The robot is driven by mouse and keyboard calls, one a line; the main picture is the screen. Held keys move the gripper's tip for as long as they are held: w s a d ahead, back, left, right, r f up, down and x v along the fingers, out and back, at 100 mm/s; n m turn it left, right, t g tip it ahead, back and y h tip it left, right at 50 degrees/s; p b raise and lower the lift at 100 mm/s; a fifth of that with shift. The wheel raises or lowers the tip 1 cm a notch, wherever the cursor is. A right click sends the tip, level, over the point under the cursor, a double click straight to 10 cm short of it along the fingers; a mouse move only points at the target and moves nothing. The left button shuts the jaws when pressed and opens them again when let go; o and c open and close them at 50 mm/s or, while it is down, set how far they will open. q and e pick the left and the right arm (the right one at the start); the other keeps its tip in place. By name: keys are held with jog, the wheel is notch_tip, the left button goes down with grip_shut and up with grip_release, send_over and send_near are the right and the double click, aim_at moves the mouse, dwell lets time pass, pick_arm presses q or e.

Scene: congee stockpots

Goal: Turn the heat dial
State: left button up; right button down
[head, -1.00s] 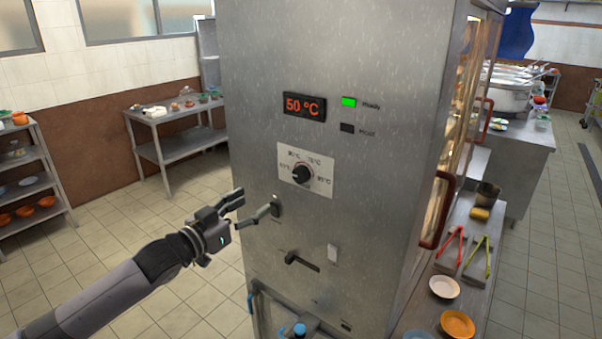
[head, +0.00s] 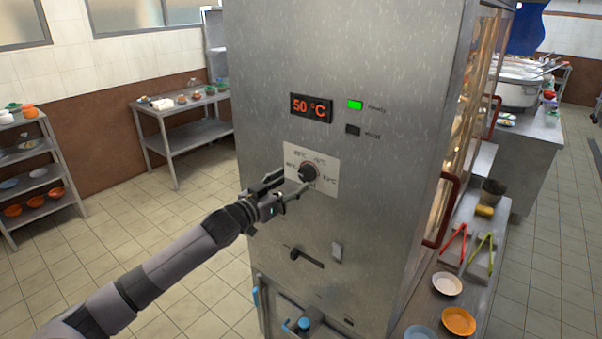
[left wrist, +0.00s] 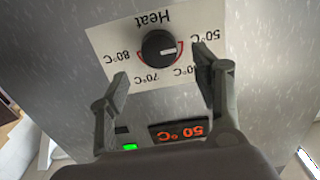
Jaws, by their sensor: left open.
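The heat dial (head: 308,173) is a round black knob on a white plate with temperature marks, on the front of a steel cabinet (head: 375,60). In the left wrist view the dial (left wrist: 159,46) appears upside down, with a light pointer line near the 50 °C side. My left gripper (head: 288,185) is open, just left of and below the dial in the head view. In the left wrist view its two fingers (left wrist: 160,78) stand on either side of the dial, apparently not touching it. The display (head: 311,107) reads 50 °C. My right gripper is not in view.
A green light (head: 355,104) is lit beside the display. At right, a counter holds tongs (head: 453,244) and plates.

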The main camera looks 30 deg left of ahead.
aim_at(304, 174)
pick_arm(q)
jog(key=shift+w+d+p, duration=0.2)
jog(key=shift+w+p, duration=0.45)
jog(key=shift+w, duration=1.9)
jog(key=shift+c, duration=0.4)
jog(key=c, duration=1.1)
